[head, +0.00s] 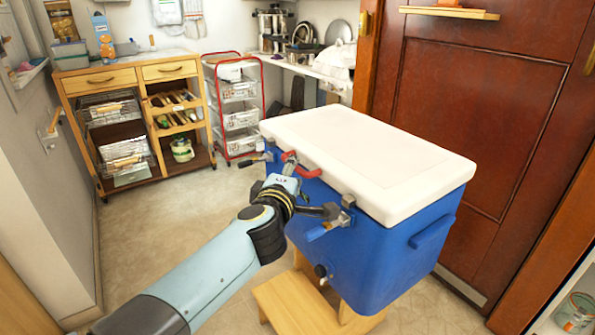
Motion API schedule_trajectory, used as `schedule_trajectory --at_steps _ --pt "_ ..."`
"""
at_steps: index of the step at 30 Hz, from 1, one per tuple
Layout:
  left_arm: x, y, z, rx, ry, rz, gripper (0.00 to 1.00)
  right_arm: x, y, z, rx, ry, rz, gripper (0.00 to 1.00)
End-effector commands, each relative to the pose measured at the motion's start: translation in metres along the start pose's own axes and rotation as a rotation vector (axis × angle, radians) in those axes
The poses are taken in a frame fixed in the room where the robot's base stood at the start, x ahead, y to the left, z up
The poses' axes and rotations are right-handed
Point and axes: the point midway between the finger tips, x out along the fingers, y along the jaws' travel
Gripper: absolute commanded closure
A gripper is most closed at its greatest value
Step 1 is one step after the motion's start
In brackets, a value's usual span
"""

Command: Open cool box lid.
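The cool box (385,260) has a blue body and stands at the right of centre. Its thick white lid (370,155) lies flat on the body, shut. Metal and blue latch parts (347,202) show on its near side. My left gripper (298,166) is at the near side of the box, close under the lid's front edge, between the latch parts. Red parts show around its tip. Its own wrist hides part of the fingers, so I cannot tell whether it is open or whether it touches the lid. My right gripper is out of view.
The box rests on a wooden stool (290,305). A red-brown door (480,100) stands close behind it on the right. A wooden cabinet (128,80) and a red-framed basket trolley (236,105) stand at the back left. The floor (165,235) left of the box is clear.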

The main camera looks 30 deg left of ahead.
Motion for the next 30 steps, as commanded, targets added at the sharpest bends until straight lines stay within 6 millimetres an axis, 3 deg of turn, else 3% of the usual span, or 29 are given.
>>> schedule_trajectory --at_steps 6,11,17,26,30 --pt "0.031 -0.002 0.000 0.002 0.000 0.000 0.63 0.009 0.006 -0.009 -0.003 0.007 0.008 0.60" --pt "0.037 -0.001 0.000 0.001 0.000 -0.001 0.63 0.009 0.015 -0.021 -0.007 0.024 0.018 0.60" --pt "0.037 0.000 0.000 0.001 0.000 -0.001 0.63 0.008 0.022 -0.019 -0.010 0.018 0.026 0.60" --pt "0.037 0.000 0.000 0.001 -0.001 -0.001 0.99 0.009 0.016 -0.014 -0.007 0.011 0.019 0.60" --pt "0.037 0.000 0.000 0.002 -0.001 0.000 1.00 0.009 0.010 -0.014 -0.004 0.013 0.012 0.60"
